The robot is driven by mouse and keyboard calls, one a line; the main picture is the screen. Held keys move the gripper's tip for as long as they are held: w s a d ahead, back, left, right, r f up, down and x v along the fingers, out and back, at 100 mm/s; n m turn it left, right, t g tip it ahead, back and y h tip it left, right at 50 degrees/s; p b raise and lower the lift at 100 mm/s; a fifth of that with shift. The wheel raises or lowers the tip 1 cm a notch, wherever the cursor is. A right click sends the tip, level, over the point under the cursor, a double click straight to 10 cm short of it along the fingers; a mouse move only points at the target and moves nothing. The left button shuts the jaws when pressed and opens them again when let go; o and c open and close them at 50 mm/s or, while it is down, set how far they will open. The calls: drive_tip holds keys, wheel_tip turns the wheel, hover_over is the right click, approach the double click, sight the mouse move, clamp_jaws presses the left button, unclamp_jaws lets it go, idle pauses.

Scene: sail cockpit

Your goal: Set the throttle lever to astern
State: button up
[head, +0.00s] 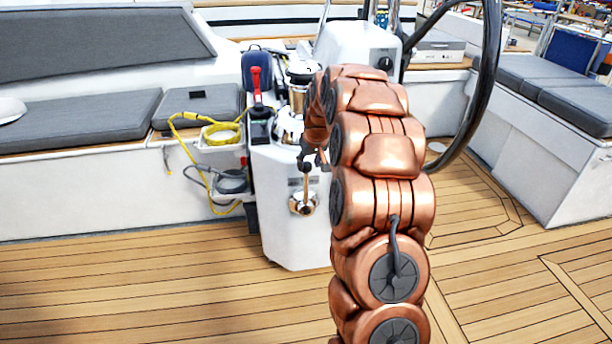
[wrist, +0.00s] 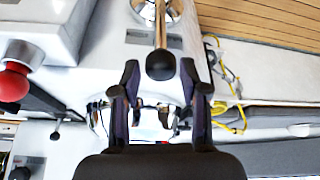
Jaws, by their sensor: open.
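The throttle lever has a round chrome base (head: 303,203) on the side of the white pedestal. Its short rod stands about upright to a black knob (head: 306,168) in the head view. In the wrist view the chrome base shows at the top edge, and the rod runs down to the black knob (wrist: 161,65). My gripper (wrist: 162,88) is open, with one finger on each side of the line of the knob. The knob lies near the fingertips; I cannot tell whether they touch it. In the head view my gripper (head: 312,157) is small and partly hidden by my arm.
The white pedestal (head: 287,240) carries a red-handled lever (head: 257,85), chrome winches and a black steering wheel (head: 487,75). Yellow rope (head: 222,133) hangs at its left. Grey-cushioned benches (head: 80,122) line the cockpit. The teak floor (head: 150,280) in front is clear.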

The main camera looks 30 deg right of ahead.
sight(306, 186)
drive_tip(key=x, duration=0.6)
drive_tip(key=shift+w+f, duration=0.1)
drive_tip(key=shift+f, duration=0.25)
clamp_jaws()
